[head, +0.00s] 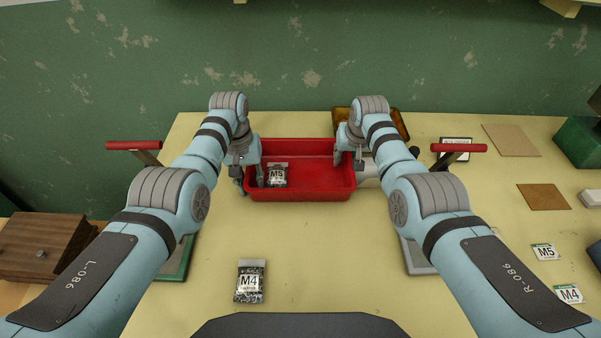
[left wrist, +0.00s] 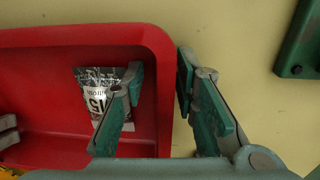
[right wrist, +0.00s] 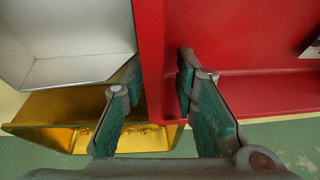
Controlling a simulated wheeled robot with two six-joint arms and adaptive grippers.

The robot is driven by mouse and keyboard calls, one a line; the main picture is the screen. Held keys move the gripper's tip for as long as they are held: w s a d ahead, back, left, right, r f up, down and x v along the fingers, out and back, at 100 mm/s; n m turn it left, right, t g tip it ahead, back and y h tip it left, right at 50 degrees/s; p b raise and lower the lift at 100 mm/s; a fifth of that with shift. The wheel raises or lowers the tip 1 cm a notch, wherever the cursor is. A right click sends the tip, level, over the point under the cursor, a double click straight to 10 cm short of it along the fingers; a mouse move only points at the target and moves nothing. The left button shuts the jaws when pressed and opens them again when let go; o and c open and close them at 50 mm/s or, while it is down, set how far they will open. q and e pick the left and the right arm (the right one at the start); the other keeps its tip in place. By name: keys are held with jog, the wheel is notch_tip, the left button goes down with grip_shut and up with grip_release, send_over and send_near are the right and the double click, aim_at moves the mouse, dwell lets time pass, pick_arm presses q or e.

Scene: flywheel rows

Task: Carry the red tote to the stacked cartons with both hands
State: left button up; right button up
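The red tote (head: 300,190) stands on the yellow table and holds a bag marked M5 (head: 277,175). My left gripper (head: 250,178) is at its left end. In the left wrist view its open fingers (left wrist: 160,75) straddle the tote wall (left wrist: 158,50), one inside near the bag, one outside. My right gripper (head: 349,160) is at the right end. In the right wrist view its open fingers (right wrist: 160,75) stand on either side of the tote wall (right wrist: 150,40). I cannot make out any stacked cartons.
A yellow bin (right wrist: 70,115) and a silvery bin (right wrist: 75,65) lie close outside the tote's right end. An M4 bag (head: 250,281) lies on the front table. Red-handled things (head: 134,146) (head: 459,148) flank my arms. A brown wooden box (head: 40,245) is at left.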

aim_at(249, 175)
pick_arm(q)
jog(key=shift+s, duration=0.15)
jog(key=shift+c, duration=0.4)
pick_arm(e)
jog(key=shift+s, duration=0.1)
jog(key=shift+c, duration=0.4)
pick_arm(q)
grip_shut()
pick_arm(e)
grip_shut()
